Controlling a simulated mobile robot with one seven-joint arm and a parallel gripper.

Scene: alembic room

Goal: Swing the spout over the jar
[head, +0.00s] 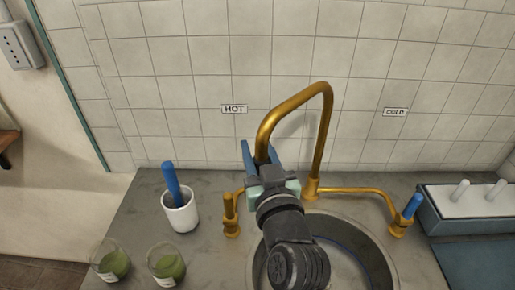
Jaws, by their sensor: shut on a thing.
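The gold spout (295,101) rises from its base at the back of the sink, arches over, and comes down toward the left and front. My gripper (261,156) has its blue fingers on either side of the spout's lower end and is shut on it. The spout's end is over the left part of the sink, partly hidden by my gripper. Two glass jars with green contents stand at the front left of the counter: a left jar (113,264) and a right jar (167,266). Both are well left of the spout's end.
Gold taps stand left (230,214) and right (402,222) of the sink. A rack with white pegs (470,196) is at the right. The tiled wall (180,60) is close behind.

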